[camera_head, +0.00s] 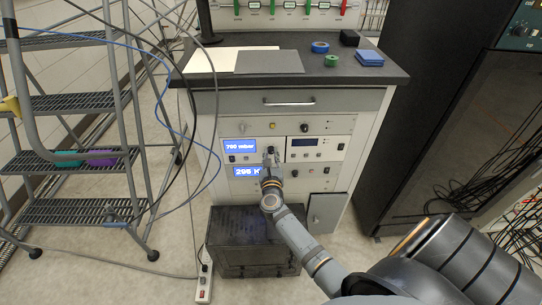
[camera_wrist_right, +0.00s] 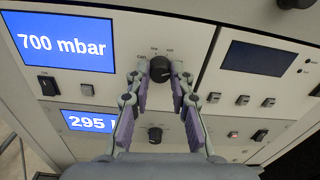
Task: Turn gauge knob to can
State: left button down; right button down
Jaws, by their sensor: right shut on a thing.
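The gauge knob (camera_wrist_right: 160,70) is a round black dial on the pale front panel, right of a blue display (camera_wrist_right: 66,42) reading 700 mbar. Small labels surround it; the one on its left looks like CAN. I cannot tell clearly where its pointer stands. My right gripper (camera_wrist_right: 160,78) has its fingertips on the left and right sides of this knob, shut on it. In the head view my right gripper (camera_head: 271,157) reaches the panel from below and largely hides the knob. My left gripper is out of view.
A second black knob (camera_wrist_right: 155,134) sits below, beside a blue display (camera_wrist_right: 90,121) starting 295. A dark display (camera_wrist_right: 258,58) with several switches is to the right. A black box (camera_head: 240,245) stands under the panel; a step ladder (camera_head: 75,155) stands left, a dark cabinet (camera_head: 440,100) right.

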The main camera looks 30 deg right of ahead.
jog(key=shift+n, duration=0.3)
jog(key=n+p, duration=0.1)
jog(key=n, duration=0.2)
jog(key=shift+r+p, duration=0.15)
jog(key=shift+p, duration=0.25)
jog(key=n+p, duration=0.1)
jog(key=n, duration=0.2)
jog(key=shift+n+p, duration=0.3)
jog(key=n+p, duration=0.1)
jog(key=n, duration=0.2)
jog(key=shift+n+p, duration=0.3)
jog(key=shift+p, duration=0.05)
jog(key=n+p, duration=0.1)
jog(key=n, duration=0.2)
jog(key=shift+n+p, duration=0.35)
jog(key=shift+n, duration=0.05)
jog(key=n+p, duration=0.1)
jog(key=n, duration=0.2)
jog(key=n+p, duration=0.2)
jog(key=n, duration=0.1)
jog(key=shift+f+n+t, duration=0.2)
jog(key=shift+n+t, duration=0.1)
jog(key=n+p, duration=0.1)
jog(key=n, duration=0.3)
jog(key=shift+n+p, duration=0.3)
jog(key=shift+f+n, duration=0.15)
jog(key=shift+n, duration=0.55)
jog(key=shift+y, duration=0.4)
